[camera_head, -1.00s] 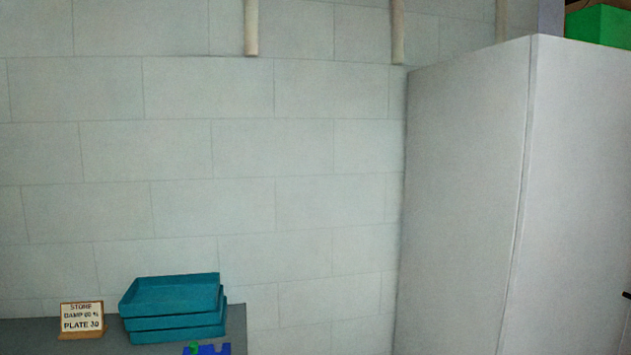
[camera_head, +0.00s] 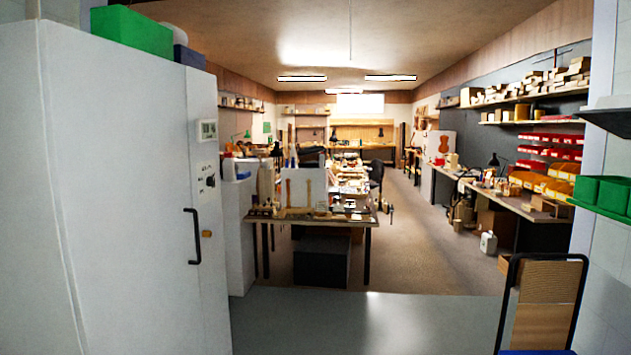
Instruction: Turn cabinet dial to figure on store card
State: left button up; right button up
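The tall pale grey cabinet (camera_head: 125,200) stands at the left. Its front face is seen at a steep angle. A small dark round dial (camera_head: 210,182) sits on that front, with tiny marks beside it that are too small to read. A white display box (camera_head: 207,130) is above the dial. A black bar handle (camera_head: 192,237) and a small brass-coloured plate (camera_head: 206,234) are below it. The store card is out of view. Neither of my grippers is in view.
A green box (camera_head: 132,31) and a dark blue box (camera_head: 189,57) sit on the cabinet. A workbench (camera_head: 310,217) with tools stands beyond. A black-framed cart (camera_head: 545,300) is at lower right, near green bins (camera_head: 600,193). The grey floor (camera_head: 370,318) ahead is clear.

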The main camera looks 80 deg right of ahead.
aim_at(210, 181)
jog(key=z, duration=2)
jog(key=u, duration=3.05)
jog(key=z, duration=3.1)
jog(key=i+l, duration=0.15)
jog(key=i, duration=0.4)
jog(key=i+l+u, duration=0.15)
jog(key=i, duration=0.45)
